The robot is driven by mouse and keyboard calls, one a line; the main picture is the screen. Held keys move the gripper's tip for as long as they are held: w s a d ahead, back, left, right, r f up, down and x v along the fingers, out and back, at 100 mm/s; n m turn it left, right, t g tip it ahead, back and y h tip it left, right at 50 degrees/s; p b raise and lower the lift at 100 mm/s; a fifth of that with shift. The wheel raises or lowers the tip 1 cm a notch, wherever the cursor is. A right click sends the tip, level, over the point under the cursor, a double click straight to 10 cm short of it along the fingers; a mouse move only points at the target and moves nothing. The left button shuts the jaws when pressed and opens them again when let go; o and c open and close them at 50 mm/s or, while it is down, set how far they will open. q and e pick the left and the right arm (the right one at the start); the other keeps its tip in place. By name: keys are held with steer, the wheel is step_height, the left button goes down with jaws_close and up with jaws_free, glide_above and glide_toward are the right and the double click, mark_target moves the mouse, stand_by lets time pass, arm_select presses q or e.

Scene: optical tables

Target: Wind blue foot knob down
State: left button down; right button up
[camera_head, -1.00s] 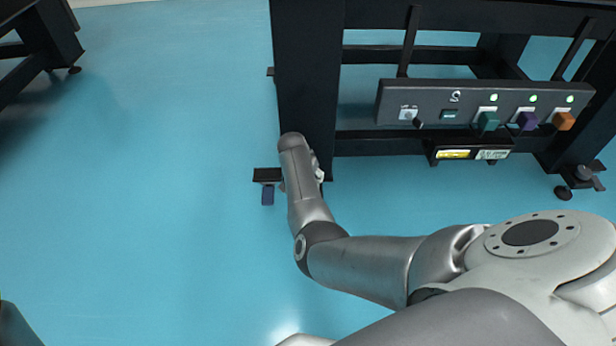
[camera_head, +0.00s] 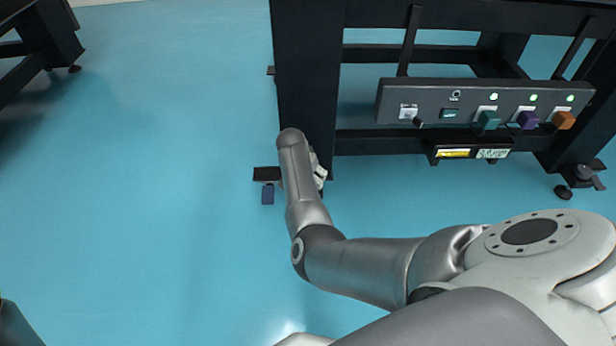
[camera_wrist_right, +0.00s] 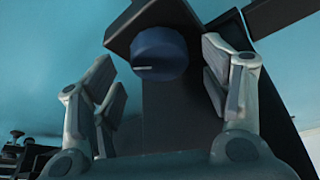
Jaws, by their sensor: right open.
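The blue foot knob (camera_wrist_right: 160,53) shows in the right wrist view as a dark blue round knob with a light mark line on its face. It sits below a black bracket (camera_wrist_right: 140,22) of the table foot. My right gripper (camera_wrist_right: 158,75) is open, with one finger to the left of the knob and one to the right; gaps show between the knob and both fingers. In the head view my right gripper (camera_head: 318,172) is mostly hidden behind my own forearm, beside the black table leg (camera_head: 308,85). My left gripper is not in view.
A grey control panel (camera_head: 430,100) with teal, purple and orange knobs is mounted on the table frame to the right. A small dark blue piece (camera_head: 267,195) hangs by the leg's foot bracket (camera_head: 266,174). The blue floor (camera_head: 150,200) to the left is clear.

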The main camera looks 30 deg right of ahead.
steer(key=v, duration=0.6)
stand_by(0.5)
